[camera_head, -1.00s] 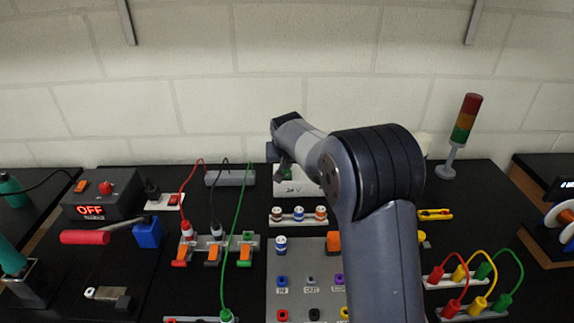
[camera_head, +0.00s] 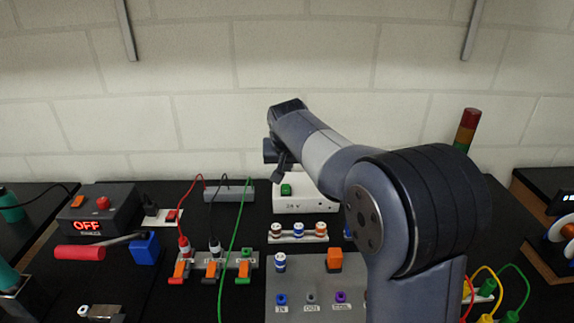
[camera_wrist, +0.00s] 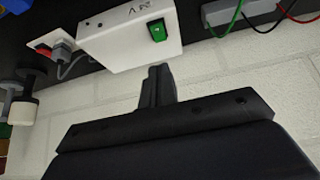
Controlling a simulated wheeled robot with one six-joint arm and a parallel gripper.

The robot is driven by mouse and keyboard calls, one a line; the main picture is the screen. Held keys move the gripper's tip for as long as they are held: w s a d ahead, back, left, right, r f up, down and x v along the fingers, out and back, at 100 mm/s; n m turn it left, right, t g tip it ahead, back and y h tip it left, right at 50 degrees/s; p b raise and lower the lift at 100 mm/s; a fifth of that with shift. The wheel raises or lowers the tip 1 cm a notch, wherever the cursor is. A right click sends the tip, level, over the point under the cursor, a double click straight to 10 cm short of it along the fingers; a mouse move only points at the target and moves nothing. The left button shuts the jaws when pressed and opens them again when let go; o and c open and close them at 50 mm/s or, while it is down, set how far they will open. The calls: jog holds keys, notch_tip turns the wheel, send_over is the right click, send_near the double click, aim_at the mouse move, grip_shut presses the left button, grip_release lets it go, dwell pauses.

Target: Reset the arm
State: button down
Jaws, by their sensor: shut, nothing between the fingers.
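My arm rises from the lower right in the head view and bends back to the left. My gripper (camera_head: 280,160) is at its far end, in front of the wall and just above the white 24 V box (camera_head: 306,201) with its green switch (camera_head: 286,190). In the wrist view my gripper (camera_wrist: 159,72) points up the picture, its fingers together with nothing held. The white box (camera_wrist: 135,38) and its green switch (camera_wrist: 157,31) lie beyond the fingertips, apart from them. My arm hides part of the bench at right.
A dark box reading OFF (camera_head: 97,212) and a red-handled tool (camera_head: 80,252) are at left. Cables (camera_head: 235,245) run up from a lever row (camera_head: 211,265). A grey panel (camera_head: 300,290) lies front centre. A signal tower (camera_head: 466,130) stands behind my arm. The wall (camera_head: 330,60) is close behind.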

jog(key=shift+f, duration=0.1)
jog(key=x, duration=0.3)
jog(key=p+x, duration=0.1)
jog(key=x, duration=0.2)
jog(key=shift+w, duration=0.5)
jog(key=shift+w+r+g+p, duration=0.25)
jog(key=shift+w+g+p, duration=0.15)
jog(key=shift+w+p, duration=0.3)
jog(key=b+v, duration=0.1)
jog(key=v, duration=0.7)
jog(key=shift+s+f, duration=0.1)
jog(key=shift+f, duration=0.15)
